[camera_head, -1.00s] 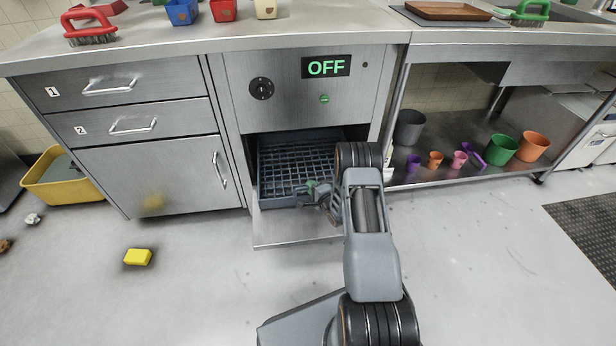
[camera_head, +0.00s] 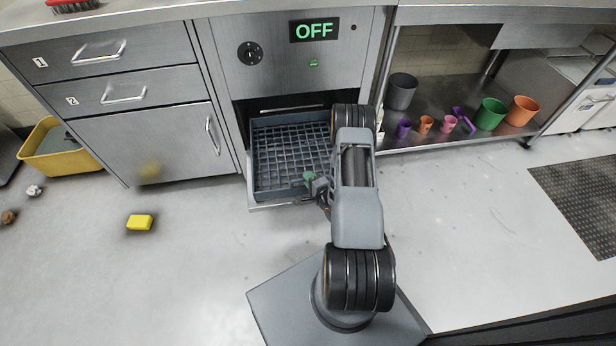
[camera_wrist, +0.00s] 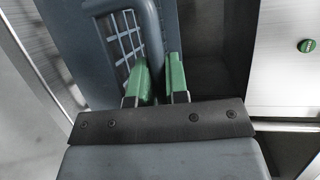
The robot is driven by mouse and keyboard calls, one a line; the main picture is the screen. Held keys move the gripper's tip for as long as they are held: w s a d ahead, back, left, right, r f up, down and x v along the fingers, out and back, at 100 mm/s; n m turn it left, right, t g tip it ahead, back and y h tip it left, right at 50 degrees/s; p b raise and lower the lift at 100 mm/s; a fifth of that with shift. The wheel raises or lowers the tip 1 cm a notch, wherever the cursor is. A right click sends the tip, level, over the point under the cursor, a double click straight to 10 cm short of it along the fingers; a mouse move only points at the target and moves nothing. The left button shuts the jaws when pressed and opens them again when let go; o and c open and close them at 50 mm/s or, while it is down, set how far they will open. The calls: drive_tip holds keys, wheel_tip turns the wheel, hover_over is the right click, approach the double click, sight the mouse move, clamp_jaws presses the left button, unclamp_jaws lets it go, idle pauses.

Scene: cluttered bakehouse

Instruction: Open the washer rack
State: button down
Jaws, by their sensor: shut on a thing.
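The washer rack (camera_head: 283,158) is a dark blue-grey basket with a grid floor, in the opening under the panel reading OFF. It sits partly drawn out over the lowered washer door (camera_head: 275,204). My gripper (camera_head: 309,178) is at the rack's front edge. In the wrist view my gripper's green fingers (camera_wrist: 162,80) are shut on the rack's bar-like handle (camera_wrist: 151,35), one finger on each side. The rack's grid wall also shows there (camera_wrist: 125,42). My arm hides the right front of the rack.
The washer panel (camera_head: 285,50) has a knob and a green button. Drawers and a cupboard (camera_head: 150,145) stand to the left. A shelf (camera_head: 440,128) with cups and pots stands to the right. A yellow sponge (camera_head: 140,222) lies on the floor; the floor ahead is mostly clear.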

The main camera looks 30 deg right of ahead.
drive_tip(key=c, duration=1.1)
unclamp_jaws()
drive_tip(key=shift+s, duration=0.1)
drive_tip(key=s+p, duration=0.1)
drive_tip(key=s, duration=0.3)
drive_tip(key=s+r+p, duration=0.1)
drive_tip(key=s, duration=0.4)
drive_tip(key=s+r+p, duration=0.1)
drive_tip(key=s, duration=0.3)
drive_tip(key=shift+s+d+r, duration=0.2)
drive_tip(key=shift+d, duration=0.05)
